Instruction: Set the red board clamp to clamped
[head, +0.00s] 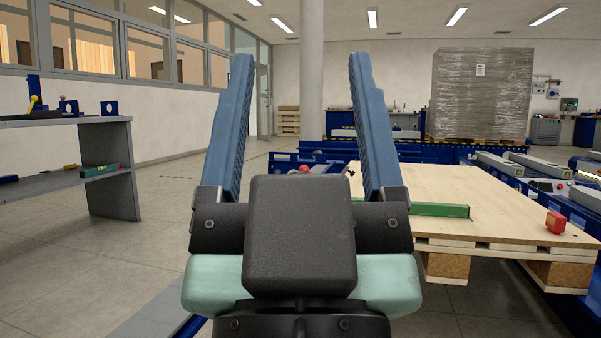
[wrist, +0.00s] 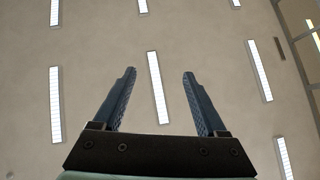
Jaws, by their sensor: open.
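My gripper (head: 301,62) is open and empty, with its two blue fingers pointing up in the head view. In the wrist view my gripper (wrist: 158,74) is also open, with only the ceiling beyond it. A small red block-like thing (head: 555,222) sits at the right edge of the wooden board (head: 480,200), to the right of my gripper. A red ball knob (head: 304,168) shows between the fingers, further off. I cannot tell which of these belongs to the red board clamp, or whether the clamp is clamped.
A green bar (head: 440,210) lies on the board, which rests on wooden blocks. A wrapped pallet load (head: 481,95) stands behind. A grey shelf (head: 60,122) with small tools is at left. Blue roller frames (head: 400,151) cross the back. The floor at left is clear.

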